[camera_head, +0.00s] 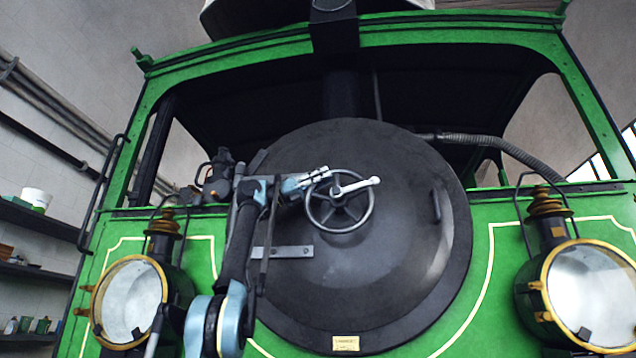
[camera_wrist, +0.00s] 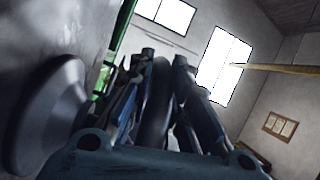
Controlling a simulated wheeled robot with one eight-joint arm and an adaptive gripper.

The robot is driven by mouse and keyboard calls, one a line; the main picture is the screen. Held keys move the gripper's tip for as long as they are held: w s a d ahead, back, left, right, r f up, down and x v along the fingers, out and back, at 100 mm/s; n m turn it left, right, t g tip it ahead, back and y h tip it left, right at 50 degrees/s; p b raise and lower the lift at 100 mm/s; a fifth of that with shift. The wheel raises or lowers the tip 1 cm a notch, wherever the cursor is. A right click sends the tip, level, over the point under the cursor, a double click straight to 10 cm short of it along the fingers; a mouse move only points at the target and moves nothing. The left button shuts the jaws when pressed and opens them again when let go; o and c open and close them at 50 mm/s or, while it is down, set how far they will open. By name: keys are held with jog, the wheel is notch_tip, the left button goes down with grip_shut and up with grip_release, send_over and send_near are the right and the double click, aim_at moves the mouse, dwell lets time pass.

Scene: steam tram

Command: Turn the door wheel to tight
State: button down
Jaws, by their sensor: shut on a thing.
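The door wheel (camera_head: 343,230) is a dark spoked handwheel at the middle of the round black smokebox door (camera_head: 400,250). A bright silver handle (camera_head: 357,186) lies across its hub and points right, slightly up. My gripper (camera_head: 322,180) reaches in from the left and is shut on the wheel's upper left rim. In the wrist view, the dark rim (camera_wrist: 157,105) runs between the two fingers (camera_wrist: 160,85). The fingers hide the part of the rim they hold.
Two brass-rimmed lamps, left (camera_head: 131,299) and right (camera_head: 592,295), flank the door on the green tram front. A hinge strap (camera_head: 290,252) lies below my arm. A ribbed hose (camera_head: 500,145) runs at upper right. Shelves (camera_head: 35,222) stand far left.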

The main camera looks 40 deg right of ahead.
jog(key=shift+w+r, duration=0.1)
jog(key=shift+w, duration=0.1)
jog(key=c, duration=1.5)
grip_release()
jog(key=shift+w, duration=0.1)
jog(key=shift+a, duration=0.15)
jog(key=v, duration=1.2)
jog(key=shift+c, duration=0.2)
